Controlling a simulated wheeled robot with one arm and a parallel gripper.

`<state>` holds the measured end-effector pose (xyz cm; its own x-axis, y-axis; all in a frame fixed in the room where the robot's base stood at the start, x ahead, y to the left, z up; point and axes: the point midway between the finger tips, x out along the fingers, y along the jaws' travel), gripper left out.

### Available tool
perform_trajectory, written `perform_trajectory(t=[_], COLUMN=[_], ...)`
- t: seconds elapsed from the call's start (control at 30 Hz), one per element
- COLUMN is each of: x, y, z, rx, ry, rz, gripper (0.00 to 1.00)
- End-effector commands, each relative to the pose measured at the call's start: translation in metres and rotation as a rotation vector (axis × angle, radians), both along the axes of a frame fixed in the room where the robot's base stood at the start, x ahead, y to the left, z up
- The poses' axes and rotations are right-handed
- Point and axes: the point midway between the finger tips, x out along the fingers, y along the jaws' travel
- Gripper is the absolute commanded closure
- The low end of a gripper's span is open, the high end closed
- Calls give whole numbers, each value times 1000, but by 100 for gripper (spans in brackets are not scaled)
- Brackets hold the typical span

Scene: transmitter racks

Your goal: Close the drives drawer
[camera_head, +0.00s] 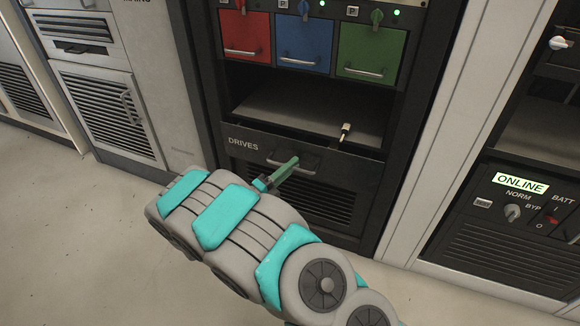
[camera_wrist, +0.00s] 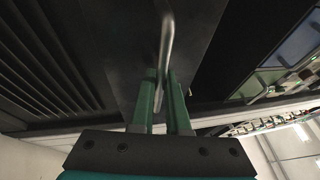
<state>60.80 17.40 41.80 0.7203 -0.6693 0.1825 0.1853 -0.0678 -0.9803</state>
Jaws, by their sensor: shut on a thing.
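The drives drawer (camera_head: 335,168) is a dark front panel lettered DRIVES, low in the black middle rack. Its metal bar handle (camera_head: 307,173) crosses the panel. My gripper (camera_head: 292,163) has its green fingers shut on this handle. In the wrist view the handle (camera_wrist: 167,42) runs between the two fingers (camera_wrist: 162,85), in front of the dark panel (camera_wrist: 115,45). The arm hides the lower left of the drawer area. How far the drawer stands out from the rack is hard to tell.
A dark bay with a grey surface (camera_head: 300,105) lies above the drawer; a small pale-tipped lever (camera_head: 345,131) is near its front edge. Red (camera_head: 245,33), blue (camera_head: 303,42) and green (camera_head: 370,50) handled panels are above. An ONLINE unit (camera_head: 520,184) stands right. The floor at left is clear.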

Motion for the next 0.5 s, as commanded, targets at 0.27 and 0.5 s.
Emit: perform_trajectory(t=[0.27, 0.5], x=[24, 38], y=[-10, -13], z=[11, 7], rx=[-9, -1], ry=[-8, -6], rz=[-5, 1], gripper=[100, 100])
